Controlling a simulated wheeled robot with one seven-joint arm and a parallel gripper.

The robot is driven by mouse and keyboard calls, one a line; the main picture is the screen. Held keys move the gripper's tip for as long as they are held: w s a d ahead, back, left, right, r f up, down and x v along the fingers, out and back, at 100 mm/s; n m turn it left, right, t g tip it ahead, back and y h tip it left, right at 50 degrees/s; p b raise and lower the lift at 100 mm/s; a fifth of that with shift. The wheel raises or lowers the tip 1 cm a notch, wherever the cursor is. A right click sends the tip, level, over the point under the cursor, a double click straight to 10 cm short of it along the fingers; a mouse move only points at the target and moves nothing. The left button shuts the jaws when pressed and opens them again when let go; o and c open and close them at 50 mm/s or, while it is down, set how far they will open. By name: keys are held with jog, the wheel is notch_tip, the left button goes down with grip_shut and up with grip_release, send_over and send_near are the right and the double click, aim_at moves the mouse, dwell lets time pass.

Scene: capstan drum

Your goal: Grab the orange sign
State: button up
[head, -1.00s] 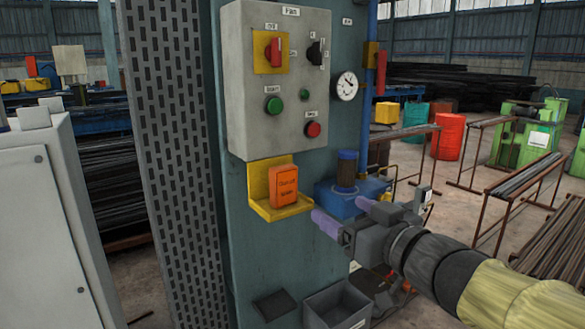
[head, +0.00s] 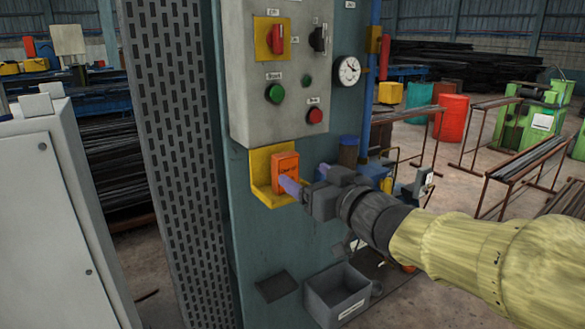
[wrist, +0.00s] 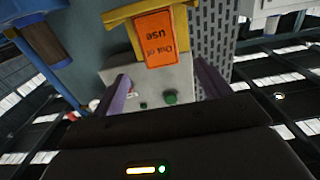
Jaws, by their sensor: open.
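The orange sign (head: 286,163) stands in a yellow holder (head: 258,178) fixed to the teal column, below the control box. In the wrist view the orange sign (wrist: 157,45) appears upside down with "Out of use" on it, in front of the yellow holder (wrist: 122,17). My gripper (head: 305,177) is at the sign's lower right in the head view, and one purple finger overlaps the sign's lower edge there. In the wrist view my gripper (wrist: 162,85) is open, its fingers apart on either side of the sign's line. Nothing is between them; contact cannot be told.
The grey control box (head: 248,120) with a red switch and buttons is just above the sign. A gauge (head: 347,70) and a blue pipe (head: 369,95) are to the right. A grey bin (head: 338,292) is below. A perforated panel (head: 180,150) is left.

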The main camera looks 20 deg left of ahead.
aim_at(289, 165)
jog(key=x, duration=0.3)
jog(key=shift+w+a+p, duration=0.2)
jog(key=shift+w+p, duration=0.05)
jog(key=shift+p, duration=0.15)
jog(key=shift+s+d, duration=0.1)
jog(key=p+x, duration=0.3)
jog(key=x, duration=0.1)
jog(key=shift+a, duration=0.3)
jog(key=shift+w+a+f, duration=0.1)
jog(key=shift+w+a, duration=0.15)
jog(key=shift+w, duration=0.15)
jog(key=shift+d, duration=0.1)
